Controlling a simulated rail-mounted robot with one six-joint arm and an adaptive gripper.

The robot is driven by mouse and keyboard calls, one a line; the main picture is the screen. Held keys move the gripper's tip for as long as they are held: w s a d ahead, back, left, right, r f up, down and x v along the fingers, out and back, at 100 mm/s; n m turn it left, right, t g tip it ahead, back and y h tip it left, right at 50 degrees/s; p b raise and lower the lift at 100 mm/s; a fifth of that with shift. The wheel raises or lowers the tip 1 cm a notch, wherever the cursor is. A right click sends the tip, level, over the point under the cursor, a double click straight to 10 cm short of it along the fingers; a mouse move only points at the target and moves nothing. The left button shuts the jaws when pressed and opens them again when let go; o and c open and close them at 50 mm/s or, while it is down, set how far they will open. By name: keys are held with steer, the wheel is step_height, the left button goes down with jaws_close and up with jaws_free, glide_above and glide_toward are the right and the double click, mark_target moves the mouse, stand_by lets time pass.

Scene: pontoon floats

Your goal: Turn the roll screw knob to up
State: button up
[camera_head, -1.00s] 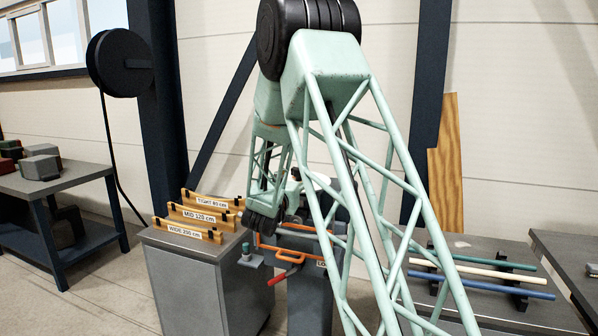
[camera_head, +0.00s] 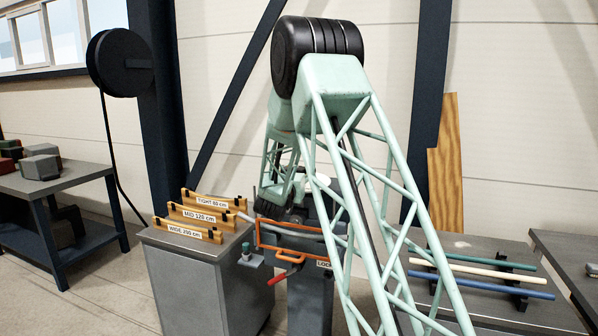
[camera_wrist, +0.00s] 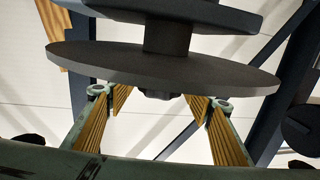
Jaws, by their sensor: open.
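In the wrist view, my gripper (camera_wrist: 160,97) is open, with its yellow ribbed pads apart. A wide grey disc (camera_wrist: 165,70) on a thick shaft fills the upper part. A small dark knob-like piece (camera_wrist: 158,94) on the disc shows between the two fingers, with visible gaps to both. I cannot tell for sure that it is the roll screw knob. In the head view, my arm hides most of the grey machine (camera_head: 308,300), and my gripper's fingers cannot be made out. The machine carries an orange frame (camera_head: 283,252), a red-handled lever (camera_head: 280,277) and a partly covered LOCK label (camera_head: 323,264).
Coloured rods (camera_head: 480,271) lie on a rack at right. A dark bench (camera_head: 60,190) stands at left.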

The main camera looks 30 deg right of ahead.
steer(key=shift+c, duration=0.6)
steer(key=c, duration=0.8)
steer(key=shift+o, duration=0.2)
steer(key=shift+d+f+n+t+y+b, duration=0.15)
steer(key=shift+n+t+y+b, duration=0.45)
steer(key=shift+b, duration=0.7)
steer(key=n+t+y+b, duration=0.2)
steer(key=n+y+b, duration=0.1)
steer(key=y+b, duration=0.2)
steer(key=shift+b, duration=0.7)
steer(key=shift+n+t+y+b, duration=0.3)
steer(key=shift+n+y+b, duration=0.55)
steer(key=shift+y, duration=0.35)
steer(key=shift+n+y, duration=0.95)
steer(key=shift+y, duration=0.45)
steer(key=o, duration=0.9)
